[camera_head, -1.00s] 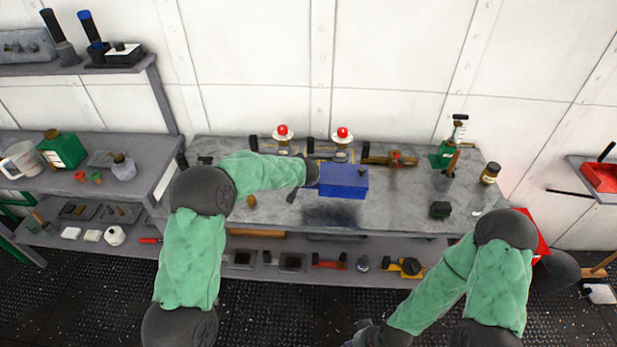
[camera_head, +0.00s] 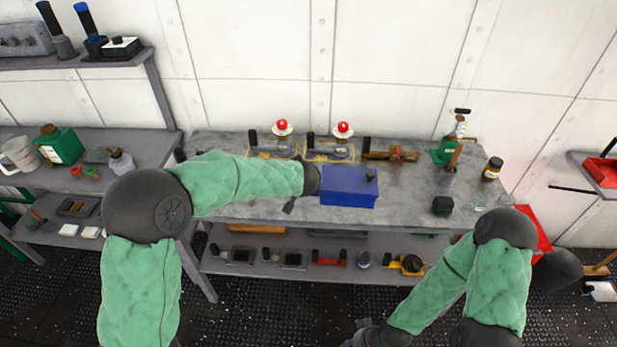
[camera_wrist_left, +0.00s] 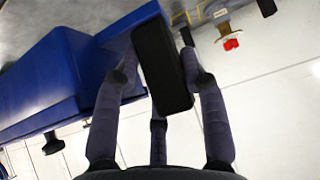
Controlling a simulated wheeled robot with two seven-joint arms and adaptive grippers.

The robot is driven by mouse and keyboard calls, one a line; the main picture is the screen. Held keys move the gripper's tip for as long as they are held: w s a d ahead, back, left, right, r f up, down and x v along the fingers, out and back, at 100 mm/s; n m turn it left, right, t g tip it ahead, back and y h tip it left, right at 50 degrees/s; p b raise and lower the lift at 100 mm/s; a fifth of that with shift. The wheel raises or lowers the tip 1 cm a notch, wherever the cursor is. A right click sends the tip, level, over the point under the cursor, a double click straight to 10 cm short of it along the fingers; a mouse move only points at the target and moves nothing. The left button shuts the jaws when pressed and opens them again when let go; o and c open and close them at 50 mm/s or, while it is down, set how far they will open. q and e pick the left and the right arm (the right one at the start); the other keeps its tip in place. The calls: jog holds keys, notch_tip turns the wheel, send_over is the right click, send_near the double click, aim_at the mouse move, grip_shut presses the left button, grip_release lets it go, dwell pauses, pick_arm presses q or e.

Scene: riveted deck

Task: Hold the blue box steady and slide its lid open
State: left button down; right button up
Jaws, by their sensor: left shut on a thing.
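The blue box (camera_head: 347,188) is at the end of my left arm, over the front part of the grey workbench. It has a small dark knob (camera_head: 371,174) on its top at the right; its top looks closed. It also shows at the left of the left wrist view (camera_wrist_left: 45,80). My left gripper (camera_wrist_left: 165,65) is shut on a black block at the box's side, which looks like its handle. In the head view this grip is mostly hidden by my dark wrist. My right gripper (camera_head: 372,334) is low at the bottom edge, away from the box, its fingers unclear.
The workbench (camera_head: 260,210) has red-topped lamps (camera_head: 283,128) at the back. A green-based tool (camera_head: 444,152), a jar (camera_head: 492,168) and a black block (camera_head: 442,205) stand at its right. A lower shelf (camera_head: 330,275) holds several tools. The bench right of the box is fairly clear.

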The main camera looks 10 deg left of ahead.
pick_arm(q)
jog(key=shift+w+a+r+b+x, duration=0.25)
jog(key=shift+b+x, duration=0.7)
jog(key=shift+x, duration=2.1)
jog(key=shift+w+a+r+b+x, duration=0.2)
jog(key=shift+b+x, duration=0.75)
jog(key=shift+x, duration=2.1)
jog(key=shift+w+a+r+b+x, duration=0.2)
jog(key=shift+b+x, duration=0.75)
jog(key=shift+x, duration=2.1)
jog(key=shift+f+b, duration=0.65)
jog(key=shift+b, duration=0.25)
